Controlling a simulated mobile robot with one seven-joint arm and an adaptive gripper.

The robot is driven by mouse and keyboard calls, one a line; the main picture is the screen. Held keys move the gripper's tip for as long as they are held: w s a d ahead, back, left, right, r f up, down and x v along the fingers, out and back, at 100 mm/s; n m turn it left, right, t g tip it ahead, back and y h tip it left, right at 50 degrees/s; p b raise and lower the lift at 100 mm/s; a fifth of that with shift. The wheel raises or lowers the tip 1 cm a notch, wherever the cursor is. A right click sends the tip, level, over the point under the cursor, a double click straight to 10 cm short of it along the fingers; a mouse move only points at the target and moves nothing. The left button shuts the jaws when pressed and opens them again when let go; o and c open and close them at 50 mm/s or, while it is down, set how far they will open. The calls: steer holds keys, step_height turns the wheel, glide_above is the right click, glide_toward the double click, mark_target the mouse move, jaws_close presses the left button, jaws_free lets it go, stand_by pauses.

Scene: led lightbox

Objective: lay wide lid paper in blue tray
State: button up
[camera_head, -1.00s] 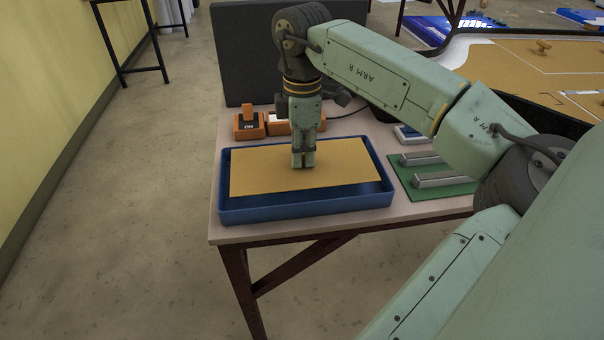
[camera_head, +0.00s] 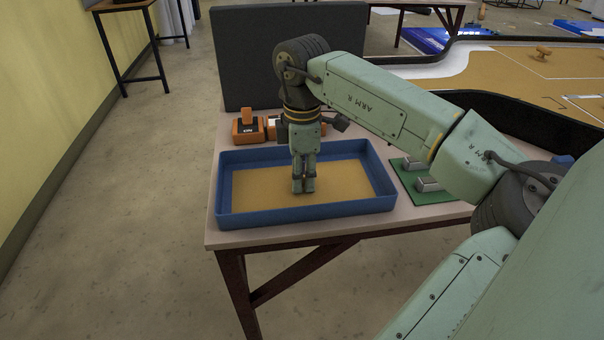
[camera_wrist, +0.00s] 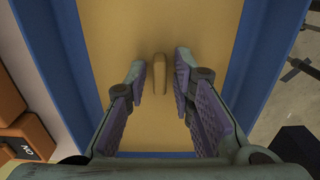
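The wide tan lid paper (camera_head: 255,190) lies flat inside the blue tray (camera_head: 310,213), with the tray walls standing around it. It also fills the middle of the wrist view (camera_wrist: 200,25) between the blue walls. A small tan knob (camera_wrist: 158,73) stands up from the paper. My gripper (camera_head: 303,188) points straight down, low over the paper inside the tray. Its fingers are apart on either side of the knob, with gaps visible between finger and knob in the wrist view. The fingers hide part of the paper in the head view.
Orange boxes (camera_head: 247,128) stand on the table behind the tray. A green mat (camera_head: 440,197) with metal bars lies to the right, partly behind my arm. A dark grey panel (camera_head: 240,60) rises at the back. Floor is open to the left.

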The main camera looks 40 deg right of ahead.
steer(key=shift+o, duration=0.4)
step_height(320, 180, up, 12)
steer(key=p, duration=0.7)
steer(key=shift+r, duration=0.15)
